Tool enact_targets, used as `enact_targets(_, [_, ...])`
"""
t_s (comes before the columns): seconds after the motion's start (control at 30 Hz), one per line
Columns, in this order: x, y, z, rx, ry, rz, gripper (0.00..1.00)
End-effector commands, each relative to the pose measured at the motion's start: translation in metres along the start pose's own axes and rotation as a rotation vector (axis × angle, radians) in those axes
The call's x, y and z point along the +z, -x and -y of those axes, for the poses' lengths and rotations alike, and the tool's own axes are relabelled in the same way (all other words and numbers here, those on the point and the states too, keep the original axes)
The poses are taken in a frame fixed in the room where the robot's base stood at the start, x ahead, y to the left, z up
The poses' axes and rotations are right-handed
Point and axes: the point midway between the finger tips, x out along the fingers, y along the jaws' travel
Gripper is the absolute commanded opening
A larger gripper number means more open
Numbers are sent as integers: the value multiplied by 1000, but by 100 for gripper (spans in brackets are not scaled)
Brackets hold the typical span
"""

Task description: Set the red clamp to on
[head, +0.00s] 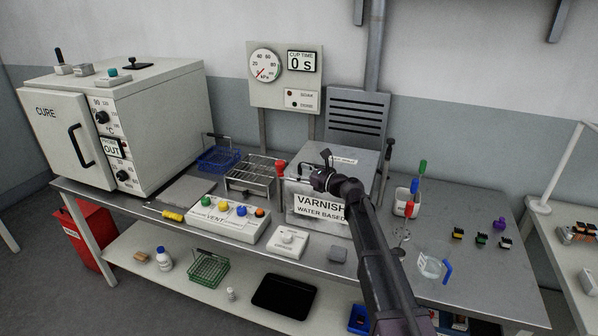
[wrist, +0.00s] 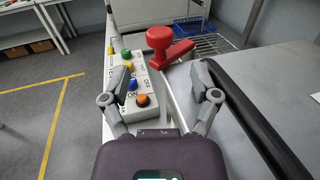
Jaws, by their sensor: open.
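The red clamp (head: 281,168) is at the left side of the grey metal box labelled VARNISH (head: 303,198). In the wrist view the clamp (wrist: 160,38) shows a round red knob on a stem and a red bar slanting up to the right. My gripper (head: 312,169) is over the box, a little right of the clamp. In the wrist view its two fingers (wrist: 157,76) are open, with nothing between them. The clamp is ahead of the fingertips and apart from them. The clamp's lower mount is partly hidden.
A VENT panel (head: 229,219) with coloured buttons stands left of the box. A wire rack (head: 252,174) and a blue basket (head: 219,159) are behind it. A black bar handle (wrist: 257,115) runs close to my right finger. A glass beaker (head: 432,264) stands at the right.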

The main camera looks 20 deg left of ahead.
Motion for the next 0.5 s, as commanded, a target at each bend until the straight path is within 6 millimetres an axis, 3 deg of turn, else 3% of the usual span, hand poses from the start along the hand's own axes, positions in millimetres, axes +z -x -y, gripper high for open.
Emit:
enact_targets(0.03, [0,0,0,0,2,-1,54])
enact_targets(0.2, [-4,7,-2,5,38,-19,4])
enact_targets(0.23, [-5,9,-3,6,52,-26,0])
enact_targets(0.37, [-14,26,-8,21,149,-76,0])
enact_targets(0.5, [-34,60,-16,57,337,-177,0])
